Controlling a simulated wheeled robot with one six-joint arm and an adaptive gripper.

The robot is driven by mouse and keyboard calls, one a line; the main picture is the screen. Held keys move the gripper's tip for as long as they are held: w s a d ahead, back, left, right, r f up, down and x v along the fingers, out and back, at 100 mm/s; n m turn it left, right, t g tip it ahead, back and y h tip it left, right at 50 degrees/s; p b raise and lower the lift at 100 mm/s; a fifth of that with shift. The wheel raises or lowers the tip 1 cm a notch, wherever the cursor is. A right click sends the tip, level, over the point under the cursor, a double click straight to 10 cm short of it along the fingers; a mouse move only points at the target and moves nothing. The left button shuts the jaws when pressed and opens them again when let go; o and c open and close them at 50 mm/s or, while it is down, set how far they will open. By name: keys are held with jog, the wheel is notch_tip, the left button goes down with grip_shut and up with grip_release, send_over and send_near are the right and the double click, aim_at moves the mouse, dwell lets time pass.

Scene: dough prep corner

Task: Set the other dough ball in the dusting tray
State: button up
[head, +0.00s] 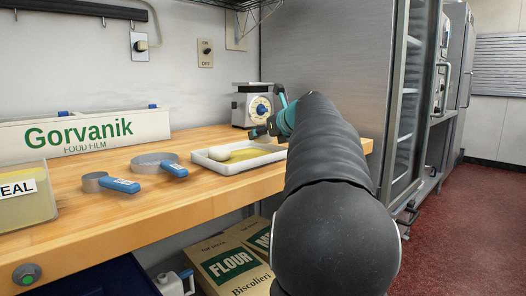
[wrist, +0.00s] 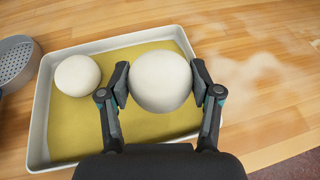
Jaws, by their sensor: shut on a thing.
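The dusting tray (wrist: 42,120) is a white rectangular tray with a yellow floor; in the head view it (head: 226,169) lies on the wooden counter. One white dough ball (wrist: 77,75) rests in the tray's upper left corner; it also shows in the head view (head: 219,154). My gripper (wrist: 162,84) is shut on the other dough ball (wrist: 161,80), with a finger on each side. That ball appears over the right part of the tray in the wrist view; whether it touches the floor I cannot tell.
A scale (head: 251,104) stands behind the tray. Two round metal tools with blue tags (head: 120,185) lie left of it. A Gorvanik film box (head: 85,132) stands at the back left, a meal bin (head: 26,198) at the front left. Flour dusts the counter right of the tray.

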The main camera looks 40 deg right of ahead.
jog(key=shift+w+a+f+b, duration=0.15)
jog(key=shift+f+b, duration=0.55)
jog(key=shift+f, duration=1.35)
jog(key=shift+f, duration=0.1)
jog(key=shift+f, duration=0.1)
jog(key=o, duration=1.2)
jog(key=shift+r, duration=0.2)
jog(key=v, duration=1.2)
jog(key=shift+f, duration=0.1)
